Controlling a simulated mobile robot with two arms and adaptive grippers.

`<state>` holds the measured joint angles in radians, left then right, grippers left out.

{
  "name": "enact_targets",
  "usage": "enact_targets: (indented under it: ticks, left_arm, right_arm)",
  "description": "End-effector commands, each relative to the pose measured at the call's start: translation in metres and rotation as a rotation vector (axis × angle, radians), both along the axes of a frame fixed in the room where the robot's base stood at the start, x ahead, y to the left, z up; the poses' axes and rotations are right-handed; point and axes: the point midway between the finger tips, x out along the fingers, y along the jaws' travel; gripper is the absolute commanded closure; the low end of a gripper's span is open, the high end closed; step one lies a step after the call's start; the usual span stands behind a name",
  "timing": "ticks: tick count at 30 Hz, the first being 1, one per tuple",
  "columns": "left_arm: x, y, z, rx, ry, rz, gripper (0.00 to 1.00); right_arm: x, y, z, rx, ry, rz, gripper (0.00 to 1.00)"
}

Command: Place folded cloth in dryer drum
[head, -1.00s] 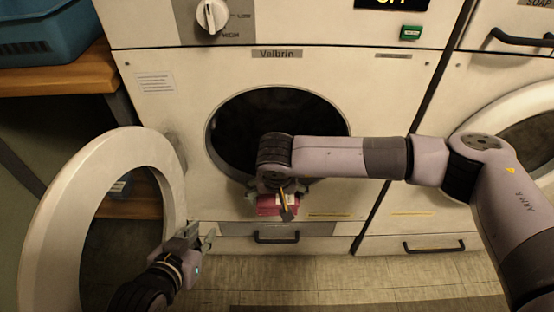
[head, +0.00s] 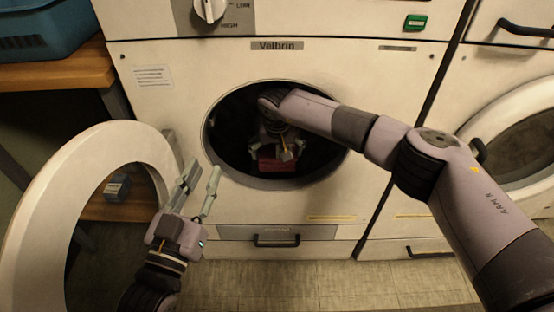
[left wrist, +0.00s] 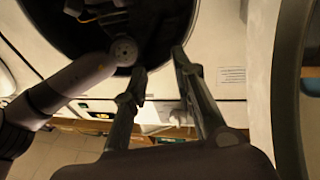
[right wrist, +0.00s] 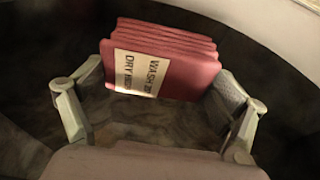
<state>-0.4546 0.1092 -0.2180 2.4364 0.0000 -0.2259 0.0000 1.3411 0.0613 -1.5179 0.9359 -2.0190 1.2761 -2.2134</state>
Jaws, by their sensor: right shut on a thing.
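The folded cloth (head: 268,163) is a red stack of layers with a white printed label. It also shows in the right wrist view (right wrist: 185,50). My right gripper (head: 280,150) is shut on it, with a finger at either side, inside the round opening of the dryer drum (head: 228,125). The cloth is near the lower part of the opening; I cannot tell whether it touches the drum floor. My left gripper (head: 200,180) is open and empty, left of the opening, between it and the swung-open round door (head: 45,205).
The dryer front (head: 375,90) surrounds the opening. A second machine with a round door (head: 520,120) stands at the right. A blue bin (head: 45,25) sits on a wooden shelf (head: 60,75) at the upper left. The tiled floor (head: 330,285) is clear.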

Motion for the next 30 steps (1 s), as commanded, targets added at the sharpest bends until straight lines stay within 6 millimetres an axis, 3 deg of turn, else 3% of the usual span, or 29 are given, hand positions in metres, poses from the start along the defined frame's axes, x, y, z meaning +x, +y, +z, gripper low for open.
enact_targets:
  ticks: [1, 6, 25, 26, 30]
  left_arm:
    - [-0.001, -0.001, 0.006, -0.013, -0.047, -0.003, 0.75]
    - [-0.007, -0.003, 0.029, -0.046, -0.169, -0.011, 0.75]
    - [-0.012, -0.003, 0.042, -0.065, -0.239, -0.014, 0.75]
    - [-0.012, -0.003, 0.043, -0.066, -0.243, -0.015, 0.75]
    - [-0.012, -0.003, 0.044, -0.066, -0.244, -0.015, 0.75]
  right_arm:
    - [-0.002, 0.0, -0.013, 0.0, 0.006, 0.0, 0.38]
    - [-0.002, 0.0, -0.027, 0.0, 0.003, 0.0, 0.38]
    - [-0.001, 0.0, -0.031, -0.001, 0.002, 0.0, 0.38]
    - [-0.002, 0.0, -0.03, -0.001, 0.002, 0.0, 0.07]
    - [-0.002, 0.0, -0.03, -0.001, 0.002, 0.0, 0.0]
